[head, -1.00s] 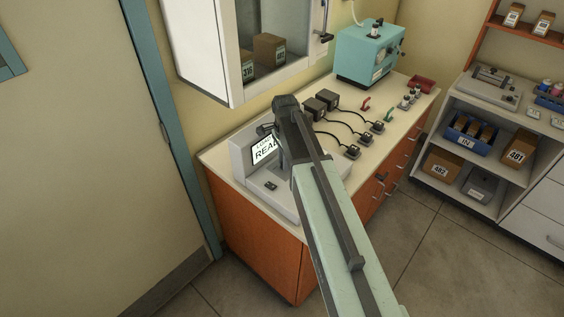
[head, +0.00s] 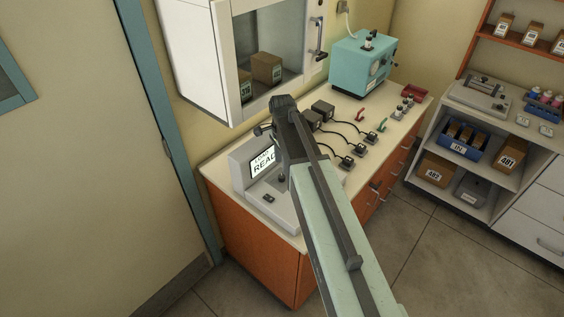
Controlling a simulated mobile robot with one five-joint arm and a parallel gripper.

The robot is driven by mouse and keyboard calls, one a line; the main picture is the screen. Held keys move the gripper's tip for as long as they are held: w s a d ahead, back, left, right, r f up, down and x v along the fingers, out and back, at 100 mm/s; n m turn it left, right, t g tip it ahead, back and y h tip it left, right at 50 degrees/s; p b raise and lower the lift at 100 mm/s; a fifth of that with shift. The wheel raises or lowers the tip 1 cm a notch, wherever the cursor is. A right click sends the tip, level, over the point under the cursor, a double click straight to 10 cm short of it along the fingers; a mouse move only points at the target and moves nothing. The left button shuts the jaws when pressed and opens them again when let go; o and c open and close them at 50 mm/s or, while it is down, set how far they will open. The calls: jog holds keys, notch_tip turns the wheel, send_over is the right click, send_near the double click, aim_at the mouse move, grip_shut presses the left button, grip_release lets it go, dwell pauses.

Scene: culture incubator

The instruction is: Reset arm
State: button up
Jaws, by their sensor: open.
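My gripper (head: 275,142) is at the far end of my pale green arm, above the near end of the counter. It is partly hidden behind the dark wrist, and its fingers are small and hard to make out. It is open, and I see nothing held in it. Behind and below it stands a grey device (head: 284,212) with a lit screen (head: 262,162) whose lettering is partly covered by my wrist. I cannot tell from this view how high the gripper is over the device.
A white glass-fronted cabinet (head: 198,62) hangs above the counter (head: 345,102). Several black plugs with cables lie beyond my wrist. A teal machine (head: 357,72) and a red tray (head: 414,92) stand farther back. Shelves with boxes are at right. Floor (head: 410,262) is clear.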

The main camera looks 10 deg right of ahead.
jog(key=shift+r, duration=0.6)
jog(key=shift+f, duration=0.15)
jog(key=shift+f, duration=0.25)
jog(key=s+f+b, duration=0.1)
jog(key=s, duration=0.1)
jog(key=s+f+n+b, duration=0.1)
jog(key=s, duration=0.1)
jog(key=s+f+n+b, duration=0.1)
jog(key=s+b, duration=0.1)
jog(key=s, duration=0.1)
jog(key=shift+a+f, duration=0.2)
jog(key=shift+f, duration=0.1)
jog(key=s+n, duration=0.2)
jog(key=n, duration=0.1)
jog(key=s+n, duration=0.3)
jog(key=n, duration=0.1)
jog(key=s+n, duration=0.3)
jog(key=shift+a+f+b, duration=0.1)
jog(key=shift+f+b, duration=0.15)
jog(key=shift+b, duration=0.05)
jog(key=n, duration=0.3)
jog(key=shift+w, duration=0.15)
